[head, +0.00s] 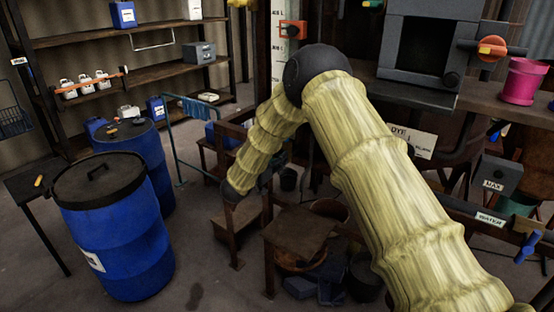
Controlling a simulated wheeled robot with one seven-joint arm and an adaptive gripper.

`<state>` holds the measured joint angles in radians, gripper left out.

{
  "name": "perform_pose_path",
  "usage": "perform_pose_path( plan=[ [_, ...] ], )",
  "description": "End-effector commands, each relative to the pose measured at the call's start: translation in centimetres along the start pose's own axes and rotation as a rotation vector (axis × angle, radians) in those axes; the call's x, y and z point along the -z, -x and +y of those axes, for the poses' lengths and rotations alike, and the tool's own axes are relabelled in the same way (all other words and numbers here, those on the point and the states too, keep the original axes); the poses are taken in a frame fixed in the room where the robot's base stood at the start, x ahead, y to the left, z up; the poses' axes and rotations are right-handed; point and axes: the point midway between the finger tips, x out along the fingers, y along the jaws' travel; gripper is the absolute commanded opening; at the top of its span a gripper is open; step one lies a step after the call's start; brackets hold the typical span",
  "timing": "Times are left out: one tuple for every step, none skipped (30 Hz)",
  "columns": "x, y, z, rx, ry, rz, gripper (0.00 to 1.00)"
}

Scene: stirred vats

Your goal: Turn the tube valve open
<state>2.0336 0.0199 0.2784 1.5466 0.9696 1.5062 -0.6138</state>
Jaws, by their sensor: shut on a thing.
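The tube valve is not certain among several valves. A white tube-like strip with marks (277,38) stands upright at the top middle, and an orange-red valve-like piece (292,29) sits beside it. A red round valve with an orange and yellow handle (487,47) is at the upper right. A blue handle (528,247) sits at the lower right near the WATER label. My sleeved arm rises from the lower right, bends at a dark joint and drops to another dark joint left of centre. My gripper's fingers do not show, nor does anything they hold.
Blue drums (115,230) stand at the left, beside a small dark table (38,180). Shelves (130,75) line the back left. Wooden steps (300,235) and buckets crowd the middle. A pink bucket (523,81) sits at the upper right. Bare floor shows at the lower left.

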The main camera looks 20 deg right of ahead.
Motion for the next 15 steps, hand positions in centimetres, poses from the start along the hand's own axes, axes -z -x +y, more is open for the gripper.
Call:
perform_pose_path(
  plan=[
    [0.01,0.07,-0.13,0.003,0.021,0.001,0.15],
    [0.01,0.07,-0.15,0.002,0.038,0.002,0.15],
    [0.02,0.05,-0.14,0.002,0.062,0.002,0.15],
    [0.03,0.03,-0.13,0.001,0.082,0.003,0.15],
    [0.04,0.03,-0.14,0.001,0.104,0.003,0.15],
    [0.05,0.05,-0.2,0.002,0.135,0.003,0.15],
    [0.04,0.08,-0.24,0.002,0.16,0.003,0.15],
    [0.03,0.08,-0.26,0.003,0.187,0.003,0.15],
    [0.03,0.05,-0.25,0.001,0.223,0.003,0.15],
    [0.02,0.05,-0.25,0.001,0.251,0.003,0.15],
    [0.02,0.06,-0.28,0.001,0.279,0.003,0.15],
    [0.01,0.08,-0.34,0.002,0.318,0.003,0.15],
    [0.01,0.08,-0.35,0.002,0.347,0.004,0.15],
    [0.01,0.06,-0.34,0.002,0.375,0.003,0.15],
    [0.02,0.06,-0.35,0.001,0.413,0.003,0.15]
  ],
)
